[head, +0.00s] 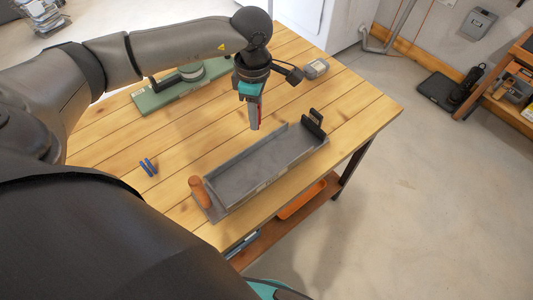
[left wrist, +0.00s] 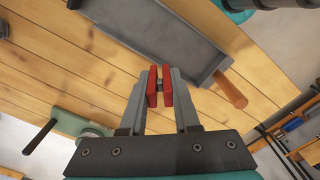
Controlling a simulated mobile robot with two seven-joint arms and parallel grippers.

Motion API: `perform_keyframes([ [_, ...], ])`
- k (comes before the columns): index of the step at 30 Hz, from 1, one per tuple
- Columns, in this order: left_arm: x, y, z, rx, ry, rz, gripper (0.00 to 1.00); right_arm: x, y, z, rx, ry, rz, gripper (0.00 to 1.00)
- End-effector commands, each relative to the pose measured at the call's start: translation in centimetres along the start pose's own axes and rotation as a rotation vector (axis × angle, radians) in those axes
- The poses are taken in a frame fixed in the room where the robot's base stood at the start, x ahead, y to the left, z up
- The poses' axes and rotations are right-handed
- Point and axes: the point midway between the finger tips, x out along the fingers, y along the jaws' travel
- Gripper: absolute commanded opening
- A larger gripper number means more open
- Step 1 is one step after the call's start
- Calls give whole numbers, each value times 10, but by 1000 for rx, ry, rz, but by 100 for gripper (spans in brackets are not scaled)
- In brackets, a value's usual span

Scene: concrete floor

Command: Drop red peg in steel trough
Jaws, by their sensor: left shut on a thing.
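The red peg (left wrist: 153,88) is a small clothes-peg shape with two red halves and a grey bit between them. My left gripper (left wrist: 160,88) is shut on it; in the head view a red strip of the peg (head: 260,111) shows beside the fingers. In the head view my left gripper (head: 254,127) points down near the trough's far long wall. My right gripper is not in view.
A blue peg (head: 148,167) lies on the wooden table (head: 185,150) left of the trough. A green tool with a lever (head: 168,96) and a small grey device (head: 316,68) are at the back. A black stand (head: 313,124) is at the trough's right end. An orange bin (head: 302,200) sits below.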

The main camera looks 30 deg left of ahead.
Motion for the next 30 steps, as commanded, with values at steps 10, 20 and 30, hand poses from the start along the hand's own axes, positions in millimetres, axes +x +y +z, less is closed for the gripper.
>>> perform_keyframes([
  [10,4,0,0,0,-1,1,33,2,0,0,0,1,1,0],
  [20,4,0,0,0,0,0,65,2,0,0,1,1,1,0],
  [30,-6,1,0,0,-1,3,65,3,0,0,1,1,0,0],
])
